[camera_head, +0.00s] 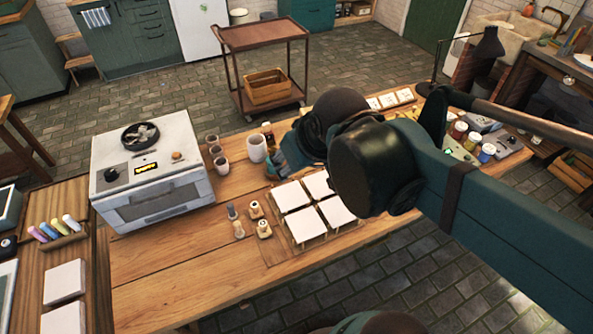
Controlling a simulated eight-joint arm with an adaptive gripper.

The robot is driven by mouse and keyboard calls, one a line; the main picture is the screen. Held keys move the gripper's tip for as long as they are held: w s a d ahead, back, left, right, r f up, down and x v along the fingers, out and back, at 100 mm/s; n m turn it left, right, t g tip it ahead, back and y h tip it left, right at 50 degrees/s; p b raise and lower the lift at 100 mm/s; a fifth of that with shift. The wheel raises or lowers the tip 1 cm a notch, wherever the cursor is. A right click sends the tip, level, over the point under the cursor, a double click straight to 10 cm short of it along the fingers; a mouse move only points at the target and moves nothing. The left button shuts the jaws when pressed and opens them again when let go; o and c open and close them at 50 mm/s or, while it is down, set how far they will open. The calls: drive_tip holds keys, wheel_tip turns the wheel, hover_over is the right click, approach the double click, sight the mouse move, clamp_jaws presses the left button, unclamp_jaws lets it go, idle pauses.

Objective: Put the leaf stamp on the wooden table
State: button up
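Several small stamps stand in a group on the wooden table (170,275): a dark-handled one (232,211), a pale wooden one (239,230), and two on pale square bases, one behind (256,210) and one in front (264,229). I cannot tell which is the leaf stamp, since their faces are too small or hidden. My arm reaches in from the right. My gripper (282,166) is low over the table, behind the stamps and apart from them, near the cups. My arm hides much of it, so its opening and anything in it are unclear.
White square tiles (297,228) lie right of the stamps. A white oven (152,170) stands left, with several cups (221,165) beside it. Paint jars (472,141) stand at the far right. The table's front left is clear.

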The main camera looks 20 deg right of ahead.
drive_tip(key=shift+s+a+f+m+t, duration=0.15)
drive_tip(key=shift+s+f+m, duration=0.15)
drive_tip(key=shift+s, duration=0.35)
drive_tip(key=shift+s+a+f+m+t, duration=0.2)
drive_tip(key=shift+s+m, duration=0.1)
drive_tip(key=shift+s, duration=0.3)
